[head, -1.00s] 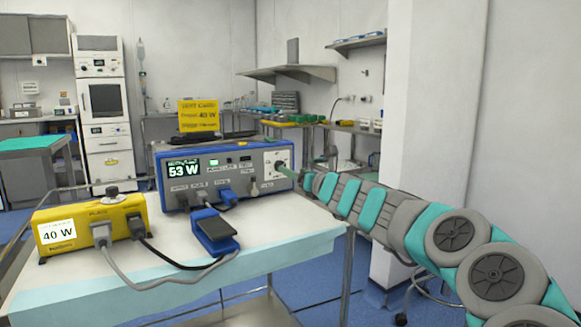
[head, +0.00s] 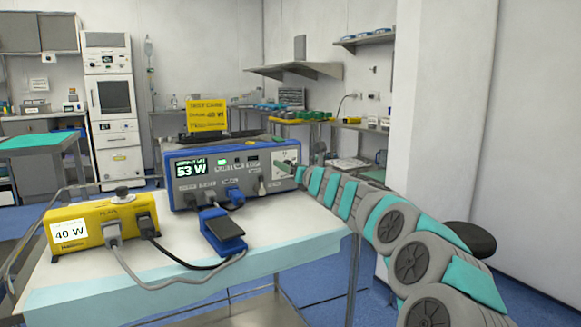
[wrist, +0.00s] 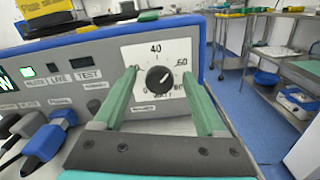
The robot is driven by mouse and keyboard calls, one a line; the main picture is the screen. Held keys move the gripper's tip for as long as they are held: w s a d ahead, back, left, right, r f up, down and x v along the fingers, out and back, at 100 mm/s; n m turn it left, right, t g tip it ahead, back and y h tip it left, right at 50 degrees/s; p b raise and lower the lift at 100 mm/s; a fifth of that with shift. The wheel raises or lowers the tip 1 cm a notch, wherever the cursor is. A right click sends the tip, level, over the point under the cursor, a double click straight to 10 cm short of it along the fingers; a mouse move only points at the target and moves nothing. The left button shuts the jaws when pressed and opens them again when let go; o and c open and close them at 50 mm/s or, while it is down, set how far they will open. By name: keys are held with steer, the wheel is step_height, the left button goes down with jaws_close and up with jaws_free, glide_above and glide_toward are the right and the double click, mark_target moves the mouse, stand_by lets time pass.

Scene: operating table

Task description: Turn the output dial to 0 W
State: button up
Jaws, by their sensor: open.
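The blue-framed generator (head: 178,158) stands on the table, and its green display reads 53 W. Its output dial (wrist: 159,77) is a black knob on a white scale plate with 40 at the top and 60 at the right. The dial's white pointer mark faces up and right, between 40 and 60. My gripper (wrist: 159,74) is open, with one green finger on each side of the dial. I cannot tell whether either finger touches the knob.
A yellow meter (head: 85,228) reading 40 W sits on the table's left, cabled to the generator. A blue foot pedal (head: 222,230) lies in front of the generator. A yellow card (head: 207,114) stands behind it. The table's front right is clear.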

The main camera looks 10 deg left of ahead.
steer(key=shift+c, duration=0.3)
jaws_close()
